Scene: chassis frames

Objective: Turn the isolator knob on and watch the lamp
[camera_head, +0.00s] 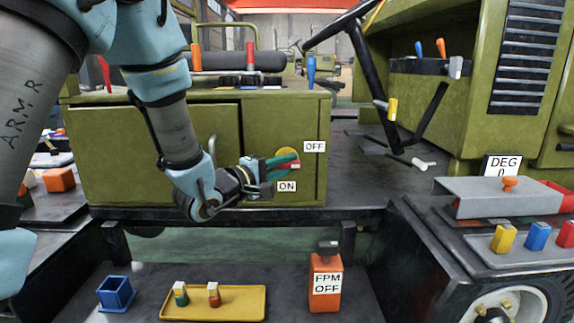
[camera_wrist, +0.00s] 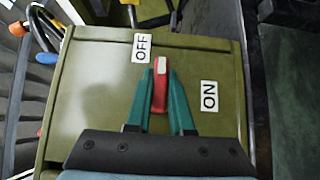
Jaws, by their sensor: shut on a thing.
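The isolator knob (camera_wrist: 158,84) is a red lever with a white tip, on the green cabinet's end face. In the wrist view its tip points up, between the OFF label (camera_wrist: 141,48) at its upper left and the ON label (camera_wrist: 209,95) at its right. My gripper (camera_wrist: 162,95) has its two teal fingers shut on either side of the knob. In the head view my gripper (camera_head: 281,166) reaches the knob from the left, with a yellow disc (camera_head: 288,154) partly hidden behind it. I cannot pick out a lit lamp.
An orange box marked FPM OFF (camera_head: 326,284), a yellow tray (camera_head: 212,303) and a blue open box (camera_head: 116,293) stand below. A sign reading DEG 0 (camera_head: 502,167) and a grey tray of coloured blocks (camera_head: 492,262) are at right. Tools stand on the cabinet top.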

